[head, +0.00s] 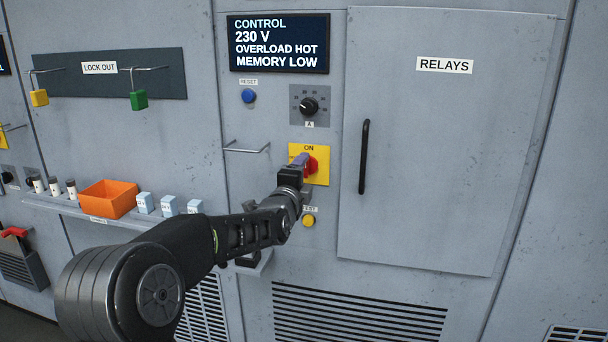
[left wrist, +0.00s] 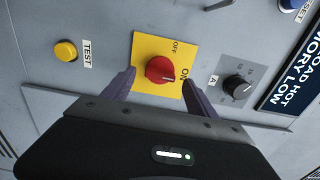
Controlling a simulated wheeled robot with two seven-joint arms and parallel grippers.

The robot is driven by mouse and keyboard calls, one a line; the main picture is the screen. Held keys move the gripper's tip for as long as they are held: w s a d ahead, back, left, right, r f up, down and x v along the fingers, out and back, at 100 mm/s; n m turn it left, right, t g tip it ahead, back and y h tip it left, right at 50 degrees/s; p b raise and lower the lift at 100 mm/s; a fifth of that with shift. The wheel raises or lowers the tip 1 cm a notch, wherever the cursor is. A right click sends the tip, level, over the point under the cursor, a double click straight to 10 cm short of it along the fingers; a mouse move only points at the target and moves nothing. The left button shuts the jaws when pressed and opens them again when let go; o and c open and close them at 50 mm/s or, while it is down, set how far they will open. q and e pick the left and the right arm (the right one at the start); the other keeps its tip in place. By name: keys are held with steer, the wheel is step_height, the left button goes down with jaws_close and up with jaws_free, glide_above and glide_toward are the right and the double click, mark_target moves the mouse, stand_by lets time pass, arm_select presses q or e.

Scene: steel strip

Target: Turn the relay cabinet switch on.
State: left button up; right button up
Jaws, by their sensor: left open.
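The relay cabinet switch is a red rotary knob (head: 312,165) on a yellow plate (head: 322,149) marked ON at its top. In the left wrist view the knob (left wrist: 160,70) shows whole, with OFF at the picture's top and ON at the right. A small white mark on the knob lies on its lower right, roughly on the ON side. My left gripper (head: 302,164) is at the plate. Its open fingers (left wrist: 159,78) stand on either side of the knob in the left wrist view; I cannot tell whether they touch it. My right gripper is not in view.
A yellow TEST button (head: 308,221) sits below the switch, a black dial (head: 308,106) above it and a blue RESET button (head: 248,96) upper left. A wire hook (head: 246,148) juts out at left. The RELAYS door handle (head: 364,157) is at right. An orange bin (head: 108,199) stands on a shelf.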

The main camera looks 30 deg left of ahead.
arm_select(q)
steer(key=v, duration=0.6)
steer(key=shift+b, duration=0.3)
